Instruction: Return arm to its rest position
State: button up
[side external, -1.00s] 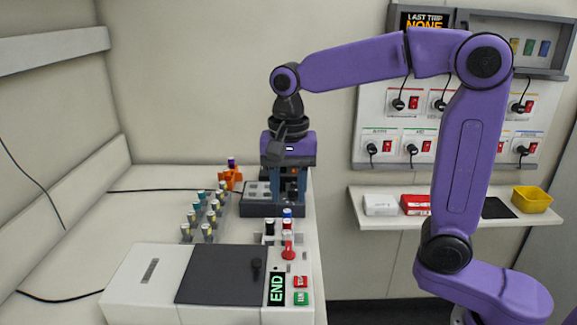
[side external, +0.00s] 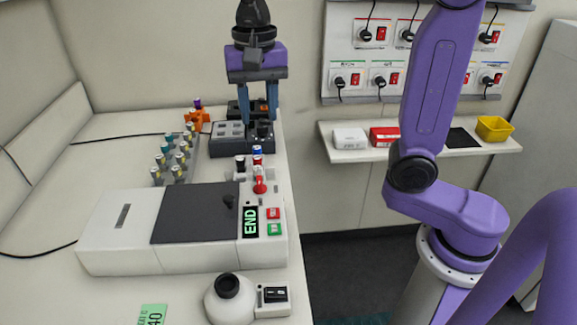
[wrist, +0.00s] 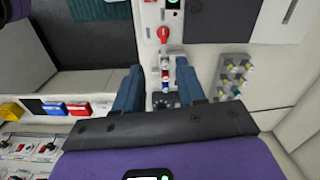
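My gripper (side external: 258,116) hangs pointing down above the far right end of the white bench. Its two blue fingers are spread apart with nothing seen held between them. In the side view it is in front of a dark grey device (side external: 228,141), which it partly hides. In the wrist view my gripper (wrist: 160,95) also shows both fingers apart, with a small row of capped vials (wrist: 165,76) seen between and beyond them.
A white shaker unit (side external: 120,230) with a dark lid and an END display stands on the bench. A vial rack (side external: 178,172) and an orange holder (side external: 197,121) lie left of the gripper. A wall shelf (side external: 345,155) holds boxes and a yellow bin (side external: 494,128).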

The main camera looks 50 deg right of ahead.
jog(key=s+d+f+n, duration=0.4)
jog(key=s+f+n, duration=0.2)
jog(key=s+n, duration=0.4)
jog(key=s+d+f+n, duration=0.4)
jog(key=s+f+n, duration=0.2)
jog(key=s+n, duration=0.3)
jog(key=s, duration=0.3)
jog(key=shift+f+n, duration=0.2)
jog(key=shift+n, duration=0.2)
jog(key=shift+w+d, duration=0.1)
